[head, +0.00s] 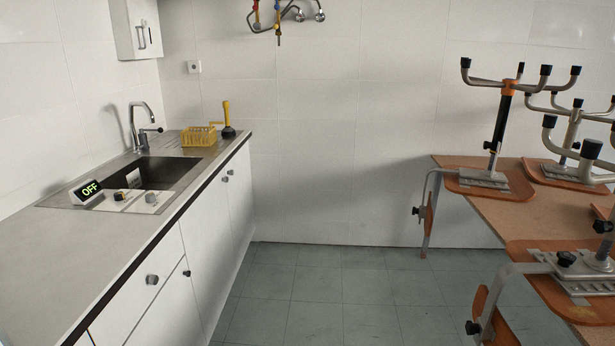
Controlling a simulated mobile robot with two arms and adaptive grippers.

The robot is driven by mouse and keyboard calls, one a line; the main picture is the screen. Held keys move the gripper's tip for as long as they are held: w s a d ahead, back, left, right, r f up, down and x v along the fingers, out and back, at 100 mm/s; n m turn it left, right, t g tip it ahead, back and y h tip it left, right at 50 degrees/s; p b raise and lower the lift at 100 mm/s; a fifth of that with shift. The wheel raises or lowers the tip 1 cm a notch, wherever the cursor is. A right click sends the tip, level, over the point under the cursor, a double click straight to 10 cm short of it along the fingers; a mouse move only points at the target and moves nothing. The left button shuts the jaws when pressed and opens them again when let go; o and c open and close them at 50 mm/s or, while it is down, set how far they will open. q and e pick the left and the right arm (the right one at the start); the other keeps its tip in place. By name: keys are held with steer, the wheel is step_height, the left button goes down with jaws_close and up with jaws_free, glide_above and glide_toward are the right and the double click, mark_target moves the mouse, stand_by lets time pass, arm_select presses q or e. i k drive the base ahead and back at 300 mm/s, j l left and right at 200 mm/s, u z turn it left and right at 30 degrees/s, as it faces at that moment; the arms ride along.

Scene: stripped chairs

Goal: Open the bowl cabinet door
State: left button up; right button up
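White cabinet fronts run under the counter (60,265) on the left. A near front (140,295) has a dark round knob (152,280), and a small knob (186,273) sits on the white door (165,318) below and beside it. Two farther doors, one nearer (203,235) and one at the far end (240,195), have knobs close together near their top edges. All these fronts look shut. I cannot tell which one is the bowl cabinet, and no bowls show. Neither of my grippers is in view.
The counter holds a sink (150,172), an "OFF" display (88,191), a yellow rack (199,136) and a plunger (228,120). A white wall box (135,28) hangs above. The tiled floor (320,295) between is clear.

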mark_target(205, 228)
steer(key=i+l+u, duration=0.1)
steer(key=i, duration=1.75)
steer(key=i+j+u, duration=0.1)
steer(key=i+u, duration=0.7)
steer(key=i+l+u, duration=0.25)
steer(key=i+u, duration=0.2)
steer(key=i+l+u, duration=0.4)
